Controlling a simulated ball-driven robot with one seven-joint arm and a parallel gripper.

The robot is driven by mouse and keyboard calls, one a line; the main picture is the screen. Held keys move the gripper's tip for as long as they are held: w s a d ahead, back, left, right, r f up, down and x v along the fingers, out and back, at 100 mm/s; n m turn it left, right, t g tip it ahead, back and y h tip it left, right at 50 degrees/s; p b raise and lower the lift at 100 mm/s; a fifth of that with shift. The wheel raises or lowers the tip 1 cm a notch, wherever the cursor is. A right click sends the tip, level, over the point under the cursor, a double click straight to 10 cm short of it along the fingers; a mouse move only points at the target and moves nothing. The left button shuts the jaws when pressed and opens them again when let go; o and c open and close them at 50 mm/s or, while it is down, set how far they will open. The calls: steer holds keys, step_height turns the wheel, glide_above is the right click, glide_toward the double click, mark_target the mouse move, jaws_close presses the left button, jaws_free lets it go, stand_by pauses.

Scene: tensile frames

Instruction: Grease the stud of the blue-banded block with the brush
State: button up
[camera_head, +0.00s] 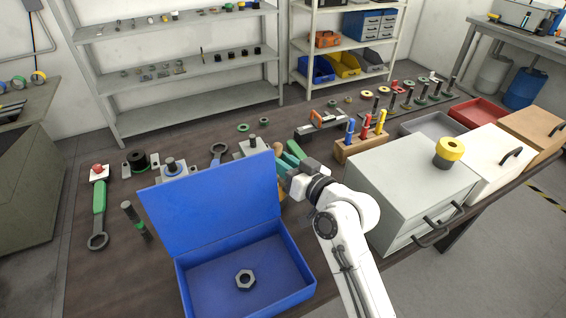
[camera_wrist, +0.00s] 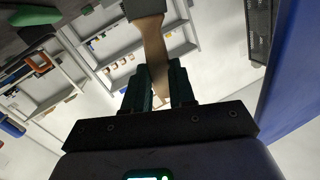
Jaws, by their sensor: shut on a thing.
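The brush (camera_wrist: 154,48) shows in the wrist view as a tan wooden handle between the two dark green fingers of my gripper (camera_wrist: 160,88). A grey part of it shows at the top edge. The gripper is shut on the handle. The blue-banded block (camera_head: 185,171) stands on the table behind the lid, to the left of my gripper. Its upright stud (camera_head: 170,162) has a blue band at its foot. The lid hides part of the block.
The open blue box (camera_head: 246,243) holds a hex nut (camera_head: 245,279); its raised lid (camera_head: 212,198) stands between it and the blocks. A black-banded block (camera_head: 139,163) and another grey block (camera_head: 252,147) flank the blue-banded one. Grey drawers (camera_head: 408,190) are to the right.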

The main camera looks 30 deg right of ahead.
steer(key=shift+r+p, duration=1.8)
steer(key=shift+r, duration=1.05)
steer(key=shift+d, duration=0.1)
